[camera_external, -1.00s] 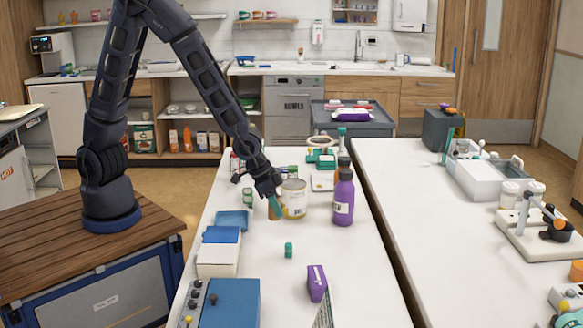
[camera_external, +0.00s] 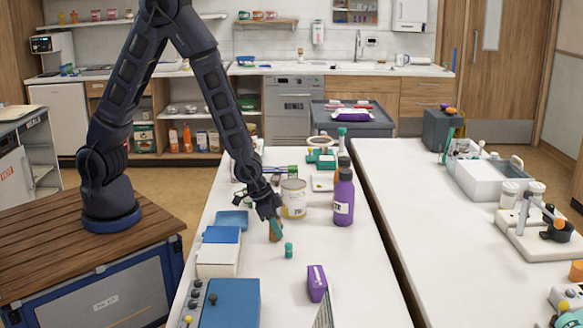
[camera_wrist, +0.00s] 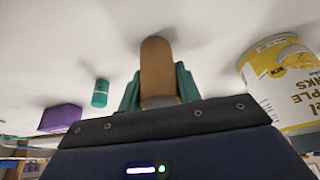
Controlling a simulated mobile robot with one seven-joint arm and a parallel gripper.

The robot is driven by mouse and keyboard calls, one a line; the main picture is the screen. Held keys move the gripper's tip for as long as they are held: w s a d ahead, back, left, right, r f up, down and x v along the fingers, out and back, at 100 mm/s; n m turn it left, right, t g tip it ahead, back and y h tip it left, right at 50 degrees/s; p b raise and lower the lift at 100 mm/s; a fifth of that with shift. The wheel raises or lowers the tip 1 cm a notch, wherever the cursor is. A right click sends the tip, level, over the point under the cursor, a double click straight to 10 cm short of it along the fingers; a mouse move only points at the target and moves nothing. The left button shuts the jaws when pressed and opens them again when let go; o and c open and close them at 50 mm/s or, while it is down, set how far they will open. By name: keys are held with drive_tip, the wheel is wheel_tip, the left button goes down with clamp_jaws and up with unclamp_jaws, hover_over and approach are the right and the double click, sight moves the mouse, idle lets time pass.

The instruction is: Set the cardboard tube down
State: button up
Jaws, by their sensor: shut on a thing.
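The cardboard tube (camera_external: 275,235) is a plain brown cylinder at my gripper (camera_external: 274,226) over the white table. In the wrist view the tube (camera_wrist: 156,65) stands out between the two green fingers of my gripper (camera_wrist: 158,85), which are shut on it. Its lower end is close to the tabletop in the external view; whether it touches I cannot tell. The tube looks roughly upright there. The fingers hide part of its upper end.
A yellow-and-white can (camera_external: 293,199) stands close behind and right of the tube, with a purple bottle (camera_external: 343,198) beyond it. A small green cylinder (camera_external: 289,250) is just in front. A purple box (camera_external: 317,284) lies nearer. A blue item (camera_external: 232,220) is left.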

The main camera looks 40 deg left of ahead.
drive_tip(key=shift+f, duration=0.15)
drive_tip(key=o, duration=0.9)
drive_tip(key=shift+o, duration=0.2)
drive_tip(key=v, duration=1.2)
